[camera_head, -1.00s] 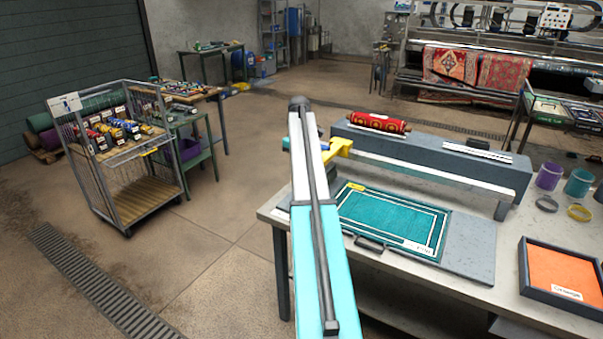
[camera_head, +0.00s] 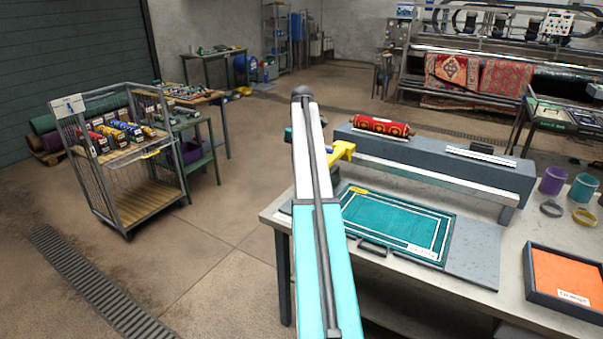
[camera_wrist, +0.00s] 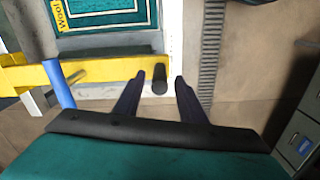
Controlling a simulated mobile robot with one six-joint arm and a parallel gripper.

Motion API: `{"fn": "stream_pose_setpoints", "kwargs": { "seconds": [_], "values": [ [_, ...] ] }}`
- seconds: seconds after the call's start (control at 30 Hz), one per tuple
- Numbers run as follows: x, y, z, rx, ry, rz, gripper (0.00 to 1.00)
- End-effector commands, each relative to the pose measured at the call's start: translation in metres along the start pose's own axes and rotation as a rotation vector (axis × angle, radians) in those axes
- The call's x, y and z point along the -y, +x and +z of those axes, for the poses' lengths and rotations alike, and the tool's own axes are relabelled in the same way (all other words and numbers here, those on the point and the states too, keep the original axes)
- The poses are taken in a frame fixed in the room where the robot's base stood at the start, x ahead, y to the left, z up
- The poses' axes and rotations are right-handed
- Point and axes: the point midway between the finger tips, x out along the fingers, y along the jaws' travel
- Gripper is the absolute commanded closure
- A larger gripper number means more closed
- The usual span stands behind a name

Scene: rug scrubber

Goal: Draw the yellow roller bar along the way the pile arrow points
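The yellow roller bar (camera_head: 342,150) shows in part just right of my arm in the head view; my arm hides the rest. In the wrist view the yellow bar (camera_wrist: 105,70) runs in from the left, beside a grey cylinder and a blue rod. My gripper (camera_wrist: 160,80) is open. A short black peg (camera_wrist: 159,88) stands between its fingers, with a gap on both sides. The teal rug sample (camera_head: 392,222) with white border lines lies flat on the bench in front of the grey beam. Its yellow tag reads "Wool" in the wrist view. I cannot make out a pile arrow.
The grey beam (camera_head: 450,165) bears a red patterned roll (camera_head: 382,126). Purple (camera_head: 552,180) and teal (camera_head: 583,187) cups and an orange tray (camera_head: 528,284) are at the bench's right. A wire cart (camera_head: 160,190) stands left, with open floor between.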

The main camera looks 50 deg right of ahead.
Motion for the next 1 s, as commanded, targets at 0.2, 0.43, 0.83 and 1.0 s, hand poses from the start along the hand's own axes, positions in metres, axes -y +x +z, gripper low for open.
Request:
{"fn": "stream_pose_setpoints", "kwargs": {
  "seconds": [0.2,0.43,0.83,1.0],
  "values": [
    [-0.001,-0.031,-0.001,-0.003,-0.001,0.001,0.63],
    [-0.001,-0.069,0.000,-0.003,-0.002,0.000,0.63],
    [0.001,-0.095,0.001,-0.002,-0.003,-0.001,0.63],
    [0.001,-0.097,0.001,-0.002,-0.003,-0.001,0.63]
  ]
}}
